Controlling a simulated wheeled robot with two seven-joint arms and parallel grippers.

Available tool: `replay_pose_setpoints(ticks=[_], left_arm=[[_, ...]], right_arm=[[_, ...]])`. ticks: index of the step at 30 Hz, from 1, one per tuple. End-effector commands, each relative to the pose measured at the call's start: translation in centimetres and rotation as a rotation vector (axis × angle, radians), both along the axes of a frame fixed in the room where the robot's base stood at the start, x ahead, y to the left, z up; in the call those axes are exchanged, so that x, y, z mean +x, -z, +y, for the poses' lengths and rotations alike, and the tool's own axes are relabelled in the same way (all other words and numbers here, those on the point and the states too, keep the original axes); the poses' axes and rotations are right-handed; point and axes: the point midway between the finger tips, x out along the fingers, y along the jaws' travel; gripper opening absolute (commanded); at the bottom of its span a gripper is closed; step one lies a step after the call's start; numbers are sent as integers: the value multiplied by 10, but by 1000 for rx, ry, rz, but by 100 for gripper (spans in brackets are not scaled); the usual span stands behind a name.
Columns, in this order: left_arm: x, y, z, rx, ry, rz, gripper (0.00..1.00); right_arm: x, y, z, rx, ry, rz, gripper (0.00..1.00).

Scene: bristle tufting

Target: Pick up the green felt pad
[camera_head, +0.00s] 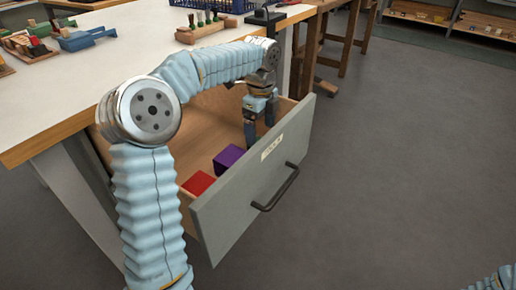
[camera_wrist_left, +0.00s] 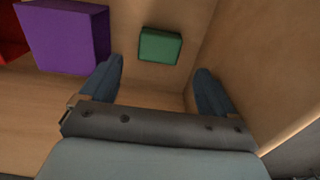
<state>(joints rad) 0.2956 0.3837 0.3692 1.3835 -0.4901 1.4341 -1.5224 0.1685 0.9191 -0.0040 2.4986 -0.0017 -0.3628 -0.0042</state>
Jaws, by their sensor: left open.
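The green felt pad (camera_wrist_left: 160,45) lies on the wooden drawer floor in the left wrist view. It is a small dark green block, just beyond the gap between my left fingers and apart from both. In the head view I cannot make it out. My left gripper (camera_head: 261,124) points down into the open drawer, near the drawer front. Its two fingers stand apart and empty in the left wrist view (camera_wrist_left: 160,70). My right gripper is not in view.
The drawer front (camera_head: 246,190) with its dark handle stands close beside my left gripper. A purple block (camera_head: 228,157) and a red block (camera_head: 198,183) lie in the drawer to the left. The workbench top (camera_head: 60,105) holds wooden racks and tools.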

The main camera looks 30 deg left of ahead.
Motion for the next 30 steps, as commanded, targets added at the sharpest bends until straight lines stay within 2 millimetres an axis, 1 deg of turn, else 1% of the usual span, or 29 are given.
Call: replay_pose_setpoints(ticks=[1, 3, 7, 10, 16, 27, 28, 30], left_arm=[[-1, 11, 2, 0, -1, 3, 89], [-2, 23, 5, 0, -1, 4, 89], [-2, 40, 5, 0, 0, 2, 89], [-2, 45, 5, -1, 0, 1, 89], [-2, 45, 5, -1, 0, 1, 89], [-2, 45, 5, -1, 0, 1, 33], [-2, 45, 5, -1, 0, 1, 29], [-2, 45, 5, -1, 0, 1, 29]], right_arm=[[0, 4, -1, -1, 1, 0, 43], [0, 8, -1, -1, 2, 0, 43], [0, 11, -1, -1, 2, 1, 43], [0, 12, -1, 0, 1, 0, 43], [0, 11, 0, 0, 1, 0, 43], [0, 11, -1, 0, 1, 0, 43], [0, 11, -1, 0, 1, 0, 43], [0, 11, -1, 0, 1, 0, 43]])
